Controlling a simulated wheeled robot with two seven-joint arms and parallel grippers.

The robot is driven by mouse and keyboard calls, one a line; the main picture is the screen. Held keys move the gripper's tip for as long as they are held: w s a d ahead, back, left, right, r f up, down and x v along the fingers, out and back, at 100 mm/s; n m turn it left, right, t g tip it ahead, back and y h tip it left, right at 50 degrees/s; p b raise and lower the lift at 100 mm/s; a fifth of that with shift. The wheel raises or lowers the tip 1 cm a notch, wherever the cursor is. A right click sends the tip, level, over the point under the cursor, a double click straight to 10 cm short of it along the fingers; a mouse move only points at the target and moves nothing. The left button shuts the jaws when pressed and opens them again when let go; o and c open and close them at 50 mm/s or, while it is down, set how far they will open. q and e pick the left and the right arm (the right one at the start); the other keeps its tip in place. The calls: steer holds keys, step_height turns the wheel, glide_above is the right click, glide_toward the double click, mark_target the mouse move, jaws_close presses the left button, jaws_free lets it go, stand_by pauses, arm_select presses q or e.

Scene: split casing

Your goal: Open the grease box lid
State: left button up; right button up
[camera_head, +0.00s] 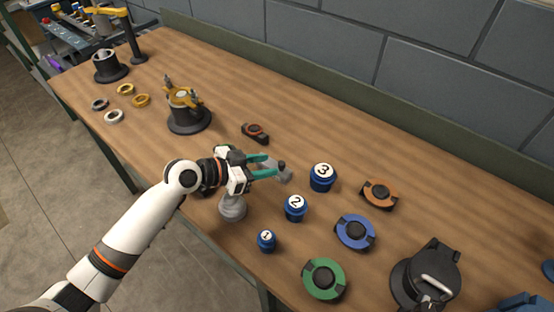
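A dark round pot (412,292) with a hinged-looking black lid and a pale bar handle (436,284) stands at the lower right of the table; it looks like the grease box, and its lid appears down on it. My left gripper (273,167) is at the middle of the table, far to the left of this pot. Its two teal fingers are apart, with a small grey piece (286,177) by their tips; I cannot tell whether they touch it. My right gripper is not in view.
Blue jars numbered 1 (266,241), 2 (295,208) and 3 (322,177) stand right of my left gripper. Green (324,279), blue (355,232) and orange (379,194) round parts lie between them and the pot. A grey cylinder (232,208) stands below the gripper.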

mark_target(280, 164)
arm_select(q)
steer(key=shift+x, duration=2.15)
steer(key=shift+c, duration=0.6)
jaws_close()
